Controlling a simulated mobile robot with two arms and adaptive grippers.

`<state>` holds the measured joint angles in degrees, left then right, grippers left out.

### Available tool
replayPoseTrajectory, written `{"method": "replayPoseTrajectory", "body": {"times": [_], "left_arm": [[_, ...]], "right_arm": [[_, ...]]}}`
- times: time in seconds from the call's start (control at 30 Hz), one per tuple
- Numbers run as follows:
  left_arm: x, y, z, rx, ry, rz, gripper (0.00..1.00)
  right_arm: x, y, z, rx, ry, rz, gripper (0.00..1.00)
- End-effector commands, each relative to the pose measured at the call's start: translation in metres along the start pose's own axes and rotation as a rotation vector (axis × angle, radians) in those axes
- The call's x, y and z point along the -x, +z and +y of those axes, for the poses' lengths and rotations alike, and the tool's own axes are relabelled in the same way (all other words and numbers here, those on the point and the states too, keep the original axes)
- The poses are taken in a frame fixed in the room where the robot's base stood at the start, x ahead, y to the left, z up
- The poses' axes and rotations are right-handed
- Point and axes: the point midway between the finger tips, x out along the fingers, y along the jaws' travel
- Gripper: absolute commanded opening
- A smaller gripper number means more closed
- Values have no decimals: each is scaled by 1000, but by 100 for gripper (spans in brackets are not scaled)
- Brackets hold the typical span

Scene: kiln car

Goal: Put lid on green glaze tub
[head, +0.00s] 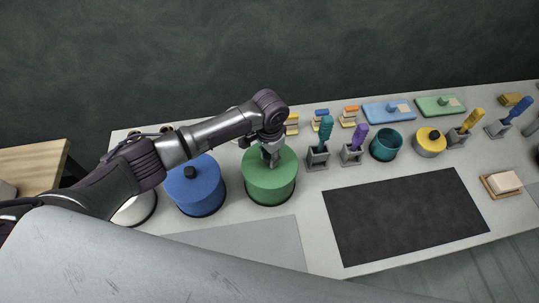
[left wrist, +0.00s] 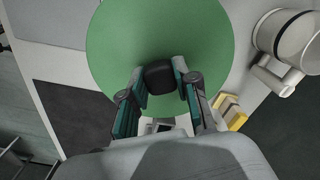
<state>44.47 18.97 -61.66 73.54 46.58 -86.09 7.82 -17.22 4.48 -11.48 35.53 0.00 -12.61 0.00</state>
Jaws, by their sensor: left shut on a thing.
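The green glaze tub (head: 268,196) stands on the pale worktop, right of the blue tub. A round green lid (left wrist: 110,40) with a black knob (left wrist: 160,78) fills the middle of the left wrist view. In the head view the lid is over the tub, with no clear gap between them; I cannot tell whether it is fully seated. My left gripper (head: 269,158) is above the tub, pointing down. In the left wrist view its fingers (left wrist: 163,88) are shut on the knob from both sides. My right gripper is in neither view.
The blue lidded tub (head: 197,186) stands close on the left, with a white vessel (head: 136,210) beyond it. Brush holders (head: 317,157), a teal pot (head: 386,145) and a yellow-topped pot (head: 430,142) stand to the right. A dark mat (head: 405,215) lies clear at front right.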

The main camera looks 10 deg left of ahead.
Motion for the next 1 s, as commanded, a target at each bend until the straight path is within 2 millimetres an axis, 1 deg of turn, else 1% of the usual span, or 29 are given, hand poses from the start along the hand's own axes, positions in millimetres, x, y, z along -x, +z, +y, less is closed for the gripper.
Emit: {"method": "replayPoseTrajectory", "body": {"times": [0.23,0.43,0.47,0.6,1.0], "left_arm": [[-5,0,0,0,0,1,0],[-4,0,0,0,0,1,0],[-4,0,0,0,0,1,35],[-4,0,0,0,0,0,58],[-5,0,0,0,0,-1,60]], "right_arm": [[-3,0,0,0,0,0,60],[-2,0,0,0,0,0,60],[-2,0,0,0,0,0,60],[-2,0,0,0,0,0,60],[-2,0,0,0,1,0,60]]}}
